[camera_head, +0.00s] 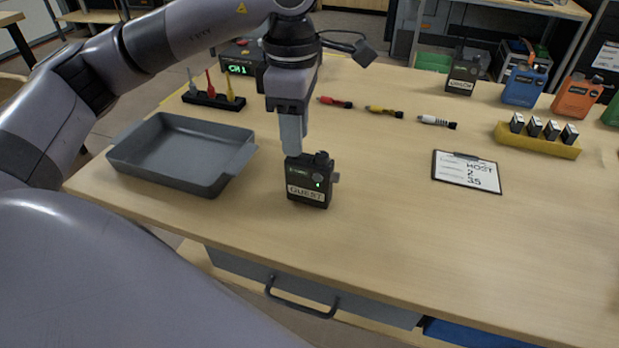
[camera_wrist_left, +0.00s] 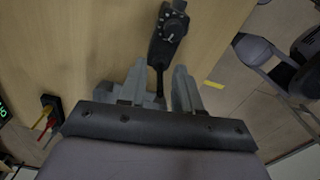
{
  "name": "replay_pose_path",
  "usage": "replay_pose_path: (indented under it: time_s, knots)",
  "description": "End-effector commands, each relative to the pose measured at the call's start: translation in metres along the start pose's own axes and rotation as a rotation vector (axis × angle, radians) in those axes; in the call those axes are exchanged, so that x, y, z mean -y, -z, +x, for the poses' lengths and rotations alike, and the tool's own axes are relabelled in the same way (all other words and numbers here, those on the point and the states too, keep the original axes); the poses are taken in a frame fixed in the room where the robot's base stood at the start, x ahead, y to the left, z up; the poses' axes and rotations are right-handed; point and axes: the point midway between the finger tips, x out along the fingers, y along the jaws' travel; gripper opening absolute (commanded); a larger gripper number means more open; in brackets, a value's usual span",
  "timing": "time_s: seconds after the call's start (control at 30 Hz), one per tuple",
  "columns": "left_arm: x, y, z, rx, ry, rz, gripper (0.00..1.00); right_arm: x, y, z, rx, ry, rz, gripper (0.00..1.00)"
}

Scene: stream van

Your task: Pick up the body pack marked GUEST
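The black body pack marked GUEST (camera_head: 308,187) stands upright on the wooden table, with a lit green display and a knob on top. My left gripper (camera_head: 293,150) points down over it, its fingertips at the pack's upper left edge in the head view. In the left wrist view the gripper (camera_wrist_left: 160,75) has its two fingers apart with a gap between them. The pack (camera_wrist_left: 168,35) shows beyond the fingertips, with a thin dark part reaching into the gap. I cannot tell whether a finger touches it. My right gripper is not in view.
A grey tray (camera_head: 163,177) lies left of the pack. A clipboard (camera_head: 466,184) reading HOST lies to the right. Other packs, black (camera_head: 463,78), blue (camera_head: 524,86) and orange (camera_head: 576,97), stand at the back right, behind a yellow battery holder (camera_head: 537,142). Connectors lie behind the gripper.

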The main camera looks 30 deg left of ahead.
Motion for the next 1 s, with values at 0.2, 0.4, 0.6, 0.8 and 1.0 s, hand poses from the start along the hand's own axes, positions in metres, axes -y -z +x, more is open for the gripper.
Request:
replay_pose_path:
  time_s: [0.2, 0.4, 0.6, 0.8, 1.0]
  knots:
    - [0.0001, -0.0001, -0.0004, 0.0, 0.0, 0.0, 0.0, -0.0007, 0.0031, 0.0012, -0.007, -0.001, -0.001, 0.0]
    - [0.0001, -0.0002, -0.0005, 0.0, 0.0, 0.0, 0.0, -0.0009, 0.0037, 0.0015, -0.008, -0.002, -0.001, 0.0]
    - [0.0001, -0.0002, -0.0005, 0.001, 0.0, 0.0, 0.0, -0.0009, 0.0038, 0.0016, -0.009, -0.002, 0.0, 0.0]
    - [0.0001, -0.0003, -0.0005, 0.001, 0.0, 0.0, 0.0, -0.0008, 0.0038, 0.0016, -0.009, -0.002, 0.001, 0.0]
    - [0.0001, -0.0003, -0.0005, 0.001, 0.0, 0.0, 0.0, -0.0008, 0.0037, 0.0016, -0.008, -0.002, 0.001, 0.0]
